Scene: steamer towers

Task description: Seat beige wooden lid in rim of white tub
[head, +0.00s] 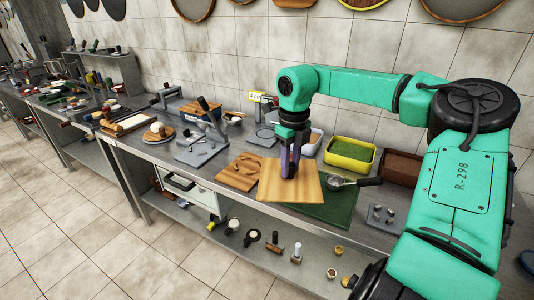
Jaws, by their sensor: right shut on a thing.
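The beige wooden lid (305,188) is a flat square board with visible grain, lying level near the counter's front edge. My right gripper (289,173) points straight down at its middle, and its purple fingers are shut on it. The part gripped is hidden by the fingers. A white-rimmed tub (316,139) with pale contents stands behind the gripper, partly hidden by it. I cannot tell whether another tub is under the lid, or how far the lid is above the counter. My left gripper is not in view.
A brown carved board (240,170) lies left of the lid. A dark green mat (335,205) and a metal scoop (340,182) lie to its right. A yellow-rimmed tub (350,153) and a brown tray (401,167) stand behind. A white box (186,188) is below the counter.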

